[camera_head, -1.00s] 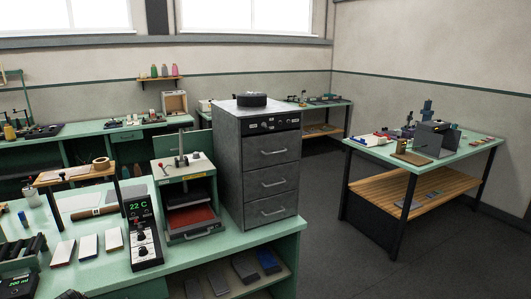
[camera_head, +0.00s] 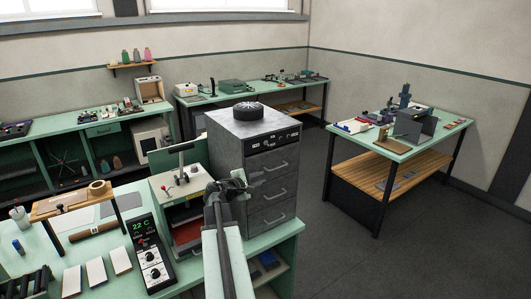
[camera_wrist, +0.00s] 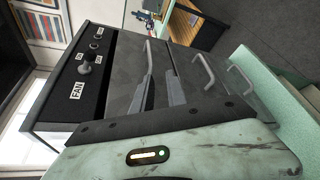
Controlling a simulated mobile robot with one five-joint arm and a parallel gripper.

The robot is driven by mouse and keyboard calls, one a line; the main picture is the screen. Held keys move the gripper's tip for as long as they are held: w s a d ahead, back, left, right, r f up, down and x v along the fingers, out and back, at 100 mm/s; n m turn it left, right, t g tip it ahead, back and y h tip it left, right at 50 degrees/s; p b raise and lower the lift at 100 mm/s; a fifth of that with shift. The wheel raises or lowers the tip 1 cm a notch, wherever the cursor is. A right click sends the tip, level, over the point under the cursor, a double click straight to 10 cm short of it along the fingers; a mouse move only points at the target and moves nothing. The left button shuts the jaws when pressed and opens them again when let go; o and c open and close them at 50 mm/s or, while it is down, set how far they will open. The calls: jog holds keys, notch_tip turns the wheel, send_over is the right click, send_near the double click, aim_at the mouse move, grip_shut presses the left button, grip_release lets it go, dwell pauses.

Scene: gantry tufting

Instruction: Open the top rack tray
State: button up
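The grey metal rack cabinet (camera_head: 228,150) stands at the bench's right end, with several trays stacked below a dark control panel. The top tray (camera_head: 284,156) looks closed, and my arm hides part of its front. My gripper (camera_head: 254,180) is in front of the cabinet at about top-tray height. In the wrist view the two dark fingers of my gripper (camera_wrist: 160,66) are apart, close to the top tray's front. A pale bar by the left finger looks like the top tray's handle (camera_wrist: 149,52). I cannot tell whether they touch. The lower handles (camera_wrist: 205,71) are clear to the right.
The panel marked FAN (camera_wrist: 90,75) has knobs close to the fingers. A black round fan (camera_head: 248,111) sits on the cabinet. A press with a red tray (camera_head: 187,232) stands left of it. The floor (camera_head: 400,255) right of the cabinet is clear.

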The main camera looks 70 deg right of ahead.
aim_at(275, 169)
jog(key=shift+h, duration=0.3)
jog(key=x, duration=0.3)
jog(key=s+r+b+x, duration=0.1)
jog(key=x, duration=0.2)
jog(key=b+x, duration=0.1)
jog(key=x, duration=0.2)
jog(key=shift+s+d+r, duration=0.25)
jog(key=shift+r, duration=0.1)
jog(key=shift+a, duration=0.1)
grip_shut()
dwell(0.6)
